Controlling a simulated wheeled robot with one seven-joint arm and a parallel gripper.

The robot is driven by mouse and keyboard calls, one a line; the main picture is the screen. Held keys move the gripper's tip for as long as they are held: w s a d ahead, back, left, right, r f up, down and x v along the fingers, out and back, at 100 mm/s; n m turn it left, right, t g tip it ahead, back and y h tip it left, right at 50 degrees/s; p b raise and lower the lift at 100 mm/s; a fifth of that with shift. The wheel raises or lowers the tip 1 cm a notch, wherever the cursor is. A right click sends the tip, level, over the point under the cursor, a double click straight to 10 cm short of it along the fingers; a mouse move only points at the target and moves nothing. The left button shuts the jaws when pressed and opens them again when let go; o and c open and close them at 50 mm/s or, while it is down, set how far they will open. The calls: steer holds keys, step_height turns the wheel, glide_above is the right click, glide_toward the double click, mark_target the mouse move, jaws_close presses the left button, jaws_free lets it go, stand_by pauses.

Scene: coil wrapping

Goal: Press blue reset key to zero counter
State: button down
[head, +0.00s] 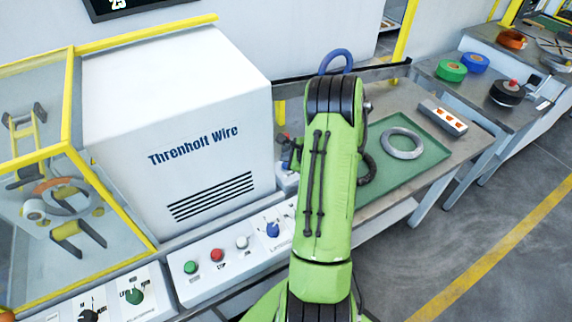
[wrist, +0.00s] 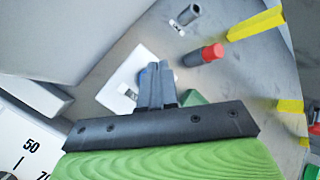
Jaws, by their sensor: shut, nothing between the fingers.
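My gripper (wrist: 158,68) is shut and empty in the wrist view, its fingertips over a small white box (wrist: 116,76). A small dark window (wrist: 128,92) shows on the box beside the fingers. In the head view my gripper (head: 289,152) shows as a dark shape left of my green arm, beside the white machine. Part of the white box (head: 284,180) shows below it, mostly hidden by the arm.
The white machine (head: 180,110) stands close on the left. A control panel (head: 205,283) with buttons and a blue knob (head: 272,230) lies in front. A red-capped cylinder (wrist: 205,54) and a dark cylinder (wrist: 188,15) stand near the box. A grey coil (head: 402,132) lies on a green mat (head: 425,160).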

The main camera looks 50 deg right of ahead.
steer(key=shift+f, duration=0.3)
steer(key=shift+f+b, duration=0.5)
steer(key=shift+b, duration=0.05)
stand_by(0.5)
steer(key=shift+r+p, duration=0.7)
steer(key=shift+r, duration=0.2)
steer(key=shift+r, duration=0.1)
step_height(320, 180, up, 5)
steer(key=p, duration=0.4)
steer(key=shift+s, duration=0.1)
stand_by(0.6)
